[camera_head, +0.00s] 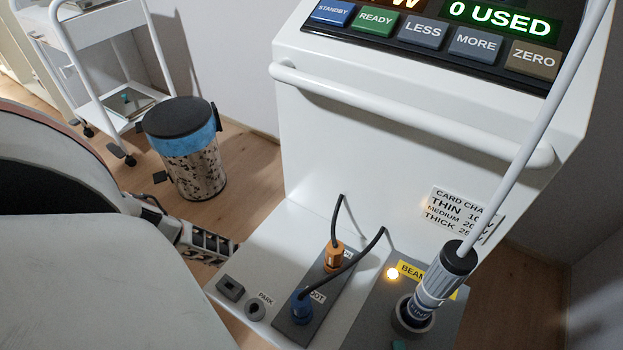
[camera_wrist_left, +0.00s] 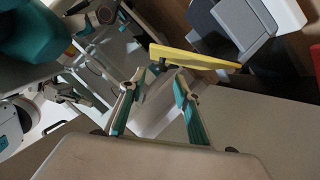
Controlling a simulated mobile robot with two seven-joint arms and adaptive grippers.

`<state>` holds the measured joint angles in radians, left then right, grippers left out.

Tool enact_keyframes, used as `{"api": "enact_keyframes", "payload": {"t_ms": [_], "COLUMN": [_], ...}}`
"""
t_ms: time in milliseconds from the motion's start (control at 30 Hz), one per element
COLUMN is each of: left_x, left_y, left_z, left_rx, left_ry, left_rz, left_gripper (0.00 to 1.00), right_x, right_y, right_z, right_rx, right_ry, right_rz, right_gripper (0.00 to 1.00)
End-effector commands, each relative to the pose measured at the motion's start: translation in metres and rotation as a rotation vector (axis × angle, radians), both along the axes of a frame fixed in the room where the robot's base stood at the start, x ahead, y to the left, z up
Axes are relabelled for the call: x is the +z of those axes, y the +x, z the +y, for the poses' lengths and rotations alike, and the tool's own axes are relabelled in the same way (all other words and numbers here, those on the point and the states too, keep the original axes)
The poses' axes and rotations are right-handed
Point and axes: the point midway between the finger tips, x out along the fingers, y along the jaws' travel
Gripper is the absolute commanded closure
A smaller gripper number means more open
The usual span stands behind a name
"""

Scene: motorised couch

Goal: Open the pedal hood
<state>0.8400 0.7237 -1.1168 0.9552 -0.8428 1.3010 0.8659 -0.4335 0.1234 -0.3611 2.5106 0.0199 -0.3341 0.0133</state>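My left gripper (camera_wrist_left: 163,80) shows in the left wrist view as two teal-and-grey fingers. They are apart, with nothing clearly held between them. A yellow plate (camera_wrist_left: 195,58) lies just beyond the fingertips; I cannot tell whether they touch it. Beside it at the upper right is a grey and white boxy part (camera_wrist_left: 245,30) over a dark part. I cannot tell whether any of these is the pedal hood.
In the head view a white console (camera_head: 400,130) with a rail and buttons stands at centre right. Its low base holds plugs with black cables and a handpiece (camera_head: 435,285) in a holder. A lidded bin (camera_head: 185,150) and a white trolley (camera_head: 105,70) stand at the left.

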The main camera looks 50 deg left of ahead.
Motion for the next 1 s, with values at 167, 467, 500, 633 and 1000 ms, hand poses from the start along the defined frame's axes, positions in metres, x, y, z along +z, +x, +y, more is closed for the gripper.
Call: {"api": "enact_keyframes", "payload": {"t_ms": [167, 467, 500, 633, 1000], "left_x": [-0.009, -0.013, -0.013, -0.013, -0.013], "left_y": [0.001, 0.003, 0.003, 0.003, 0.004], "left_z": [-0.026, -0.04, -0.04, -0.04, -0.04], "left_rx": [0.001, 0.001, 0.002, 0.002, 0.002], "left_ry": [-0.002, 0.001, 0.0, 0.0, -0.002], "left_rz": [0.0, -0.003, -0.003, -0.003, 0.002], "left_gripper": [0.68, 0.68, 0.68, 0.68, 1.0], "right_x": [-0.002, -0.001, -0.001, 0.0, -0.001], "right_y": [-0.002, -0.002, -0.002, -0.001, -0.001], "right_z": [0.003, 0.005, 0.005, 0.005, 0.005], "right_rx": [0.0, -0.007, -0.009, -0.015, -0.013], "right_ry": [0.014, 0.031, 0.032, 0.035, 0.036], "right_rz": [0.007, 0.009, 0.009, 0.008, 0.008], "right_gripper": [1.0, 1.0, 1.0, 1.0, 1.0]}}
